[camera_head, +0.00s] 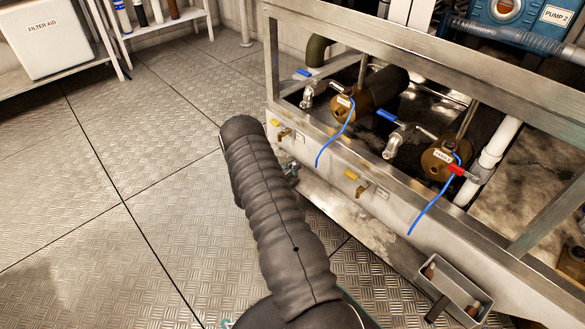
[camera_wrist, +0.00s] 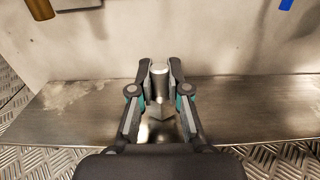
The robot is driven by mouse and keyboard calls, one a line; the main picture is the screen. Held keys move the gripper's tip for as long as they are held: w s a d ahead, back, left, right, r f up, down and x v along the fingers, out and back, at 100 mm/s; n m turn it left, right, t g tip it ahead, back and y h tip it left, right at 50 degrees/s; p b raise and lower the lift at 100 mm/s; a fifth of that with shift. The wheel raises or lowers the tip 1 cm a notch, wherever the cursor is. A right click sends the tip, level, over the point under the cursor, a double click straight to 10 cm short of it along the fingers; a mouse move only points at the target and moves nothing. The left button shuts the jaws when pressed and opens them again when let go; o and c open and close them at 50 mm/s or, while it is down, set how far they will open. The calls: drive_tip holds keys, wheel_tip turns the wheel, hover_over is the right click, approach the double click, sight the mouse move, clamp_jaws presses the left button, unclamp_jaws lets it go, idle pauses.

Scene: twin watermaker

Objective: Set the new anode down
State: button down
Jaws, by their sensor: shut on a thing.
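In the wrist view my gripper (camera_wrist: 160,66) is shut on a short silver-grey cylinder, the new anode (camera_wrist: 158,82), its jaws on either side. The anode looks upright, over a bare metal ledge (camera_wrist: 80,112) at the foot of a pale panel. I cannot tell whether its lower end touches the ledge. In the head view my gripper (camera_head: 291,169) shows only in part, beside the front of the machine frame, because my arm covers most of it. The anode cannot be made out there.
Brass-ended housings (camera_head: 378,101) with blue-handled valves (camera_head: 388,116) sit inside the metal frame (camera_head: 440,58). Thin blue tubes (camera_head: 428,205) hang down its front. A small grey bin (camera_head: 482,292) with a few pieces is at lower right. The plated floor (camera_head: 150,190) at left is clear.

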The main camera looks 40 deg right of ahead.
drive_tip(key=shift+f, duration=0.1)
drive_tip(key=c, duration=1.1)
unclamp_jaws()
drive_tip(key=shift+c, duration=0.2)
